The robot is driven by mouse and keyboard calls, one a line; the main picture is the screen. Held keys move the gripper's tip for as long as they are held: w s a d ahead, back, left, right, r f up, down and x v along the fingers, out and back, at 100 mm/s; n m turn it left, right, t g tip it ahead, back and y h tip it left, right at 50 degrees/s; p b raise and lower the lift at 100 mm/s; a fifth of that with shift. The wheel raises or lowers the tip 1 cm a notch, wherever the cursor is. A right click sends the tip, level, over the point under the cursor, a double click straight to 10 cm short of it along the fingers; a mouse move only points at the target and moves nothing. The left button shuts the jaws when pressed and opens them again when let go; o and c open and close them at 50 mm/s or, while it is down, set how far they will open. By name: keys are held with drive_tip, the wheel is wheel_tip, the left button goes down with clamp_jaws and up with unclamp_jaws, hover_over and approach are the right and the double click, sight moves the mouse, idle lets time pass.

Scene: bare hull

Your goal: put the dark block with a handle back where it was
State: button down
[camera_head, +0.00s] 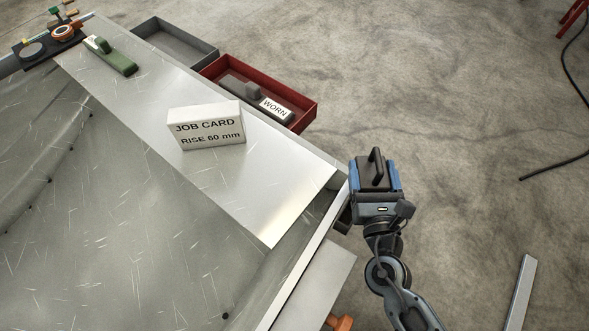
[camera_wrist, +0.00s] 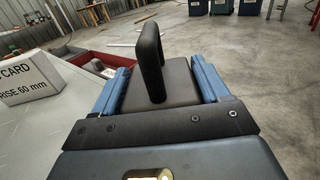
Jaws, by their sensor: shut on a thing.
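The dark block with a handle (camera_head: 374,177) is held between the blue fingers of my gripper (camera_head: 375,178), right of the metal surface's corner in the head view. In the wrist view the block (camera_wrist: 178,82) sits between both blue fingers of my gripper (camera_wrist: 168,88), its black loop handle (camera_wrist: 151,60) standing up. The gripper is shut on the block. The underside of the block is hidden.
A job card block reading "RISE 60 mm" (camera_head: 207,126) stands on the metal plate (camera_head: 272,205). A red tray (camera_head: 309,112) holds a dark piece and a "WORN" label (camera_head: 275,109). A grey tray (camera_head: 160,29) is empty. A green tool (camera_head: 118,60) lies at upper left.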

drive_tip(key=a+r+n+y, duration=0.1)
drive_tip(key=a+r+y, duration=0.1)
drive_tip(key=a+r, duration=0.6)
drive_tip(key=shift+w+a+f+b, duration=0.7)
drive_tip(key=shift+a+f+b, duration=0.6)
drive_tip(key=shift+a+f, duration=0.4)
drive_tip(key=shift+w+a+f+b, duration=0.75)
drive_tip(key=shift+a+f+b, duration=0.5)
drive_tip(key=shift+a+f, duration=0.45)
drive_tip(key=shift+w+a+f+b, duration=0.7)
drive_tip(key=shift+a+f+b, duration=0.7)
drive_tip(key=shift+f, duration=0.45)
drive_tip(key=shift+f+b, duration=0.45)
drive_tip(key=shift+f, duration=0.2)
unclamp_jaws()
drive_tip(key=shift+s+f, duration=0.1)
drive_tip(key=shift+f, duration=0.05)
